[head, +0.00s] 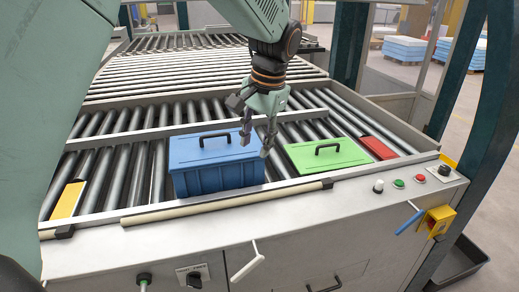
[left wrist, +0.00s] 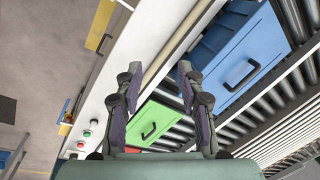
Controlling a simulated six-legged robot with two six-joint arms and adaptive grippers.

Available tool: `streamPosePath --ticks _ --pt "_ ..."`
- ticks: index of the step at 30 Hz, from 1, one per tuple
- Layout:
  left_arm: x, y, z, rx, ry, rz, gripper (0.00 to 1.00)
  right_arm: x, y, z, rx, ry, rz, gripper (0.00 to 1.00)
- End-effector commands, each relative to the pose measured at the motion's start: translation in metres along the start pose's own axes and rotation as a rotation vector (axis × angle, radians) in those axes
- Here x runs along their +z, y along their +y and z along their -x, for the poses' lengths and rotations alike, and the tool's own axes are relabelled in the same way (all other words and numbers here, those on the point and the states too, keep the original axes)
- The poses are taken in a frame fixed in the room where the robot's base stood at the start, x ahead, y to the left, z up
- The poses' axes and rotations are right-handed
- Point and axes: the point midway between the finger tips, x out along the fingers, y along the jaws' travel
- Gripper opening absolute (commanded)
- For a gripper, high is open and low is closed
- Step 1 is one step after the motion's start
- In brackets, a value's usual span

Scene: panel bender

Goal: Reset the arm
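My left gripper (head: 257,137) hangs over the roller conveyor, fingers pointing down, above the right side of the blue box and close to the green lid. Its fingers are apart with nothing between them, as the left wrist view (left wrist: 154,92) also shows. The blue box (head: 216,178) has a closed lid with a dark handle. The green lid (head: 328,154), also with a dark handle, lies to its right. Both also show in the left wrist view, the blue lid (left wrist: 243,68) at right and the green lid (left wrist: 152,124) below the fingers. My right gripper is not in view.
The roller conveyor (head: 190,65) extends behind. A red item (head: 378,148) lies right of the green lid. The front panel carries buttons (head: 399,183), a black knob (head: 444,170) and a yellow switch box (head: 437,220). A dark post (head: 470,90) stands at right.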

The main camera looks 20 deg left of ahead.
Motion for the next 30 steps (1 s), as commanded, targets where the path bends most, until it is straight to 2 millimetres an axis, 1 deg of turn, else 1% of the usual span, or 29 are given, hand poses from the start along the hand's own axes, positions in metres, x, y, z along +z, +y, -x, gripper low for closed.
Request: streamPosePath --ticks 1,3,10,11,13,14,16,17,18,20,21,23,24,26,27,29,30 --pt "0.001 0.005 -0.004 -0.001 -0.002 0.01 0.39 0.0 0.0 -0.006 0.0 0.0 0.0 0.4" --pt "0.001 0.009 -0.005 -0.001 -0.005 0.024 0.39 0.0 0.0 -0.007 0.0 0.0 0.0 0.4" --pt "0.003 0.013 -0.005 0.0 -0.008 0.037 0.39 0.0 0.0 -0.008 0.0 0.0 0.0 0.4" --pt "0.004 0.014 -0.007 0.002 -0.008 0.037 0.39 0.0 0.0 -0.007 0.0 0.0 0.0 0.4" --pt "0.006 0.017 -0.021 0.01 -0.013 0.036 0.39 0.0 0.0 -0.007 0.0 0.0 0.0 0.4" --pt "0.008 0.019 -0.031 0.017 -0.014 0.035 0.39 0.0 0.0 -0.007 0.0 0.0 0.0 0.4" --pt "0.015 0.026 -0.065 0.037 -0.019 0.035 0.39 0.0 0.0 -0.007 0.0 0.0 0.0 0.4" --pt "0.019 0.031 -0.082 0.048 -0.019 0.036 0.39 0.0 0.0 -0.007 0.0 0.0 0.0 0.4" --pt "0.027 0.037 -0.107 0.063 -0.02 0.038 0.39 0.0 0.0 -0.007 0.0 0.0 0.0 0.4" --pt "0.041 0.047 -0.142 0.085 -0.021 0.043 0.39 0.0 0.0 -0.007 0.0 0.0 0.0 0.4" --pt "0.052 0.054 -0.165 0.099 -0.021 0.048 0.39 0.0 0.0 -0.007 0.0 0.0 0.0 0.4" --pt "0.07 0.065 -0.196 0.119 -0.02 0.059 0.39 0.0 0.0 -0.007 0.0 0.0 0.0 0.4" --pt "0.084 0.071 -0.214 0.132 -0.021 0.067 0.39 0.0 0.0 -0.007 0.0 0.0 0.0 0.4" --pt "0.106 0.082 -0.24 0.148 -0.022 0.079 0.39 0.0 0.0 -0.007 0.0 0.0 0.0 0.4" --pt "0.122 0.088 -0.256 0.158 -0.023 0.088 0.39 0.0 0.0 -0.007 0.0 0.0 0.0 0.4" --pt "0.147 0.098 -0.277 0.172 -0.024 0.104 0.39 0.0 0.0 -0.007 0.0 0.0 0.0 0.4" --pt "0.166 0.104 -0.289 0.181 -0.026 0.116 0.39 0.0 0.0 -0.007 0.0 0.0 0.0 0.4"
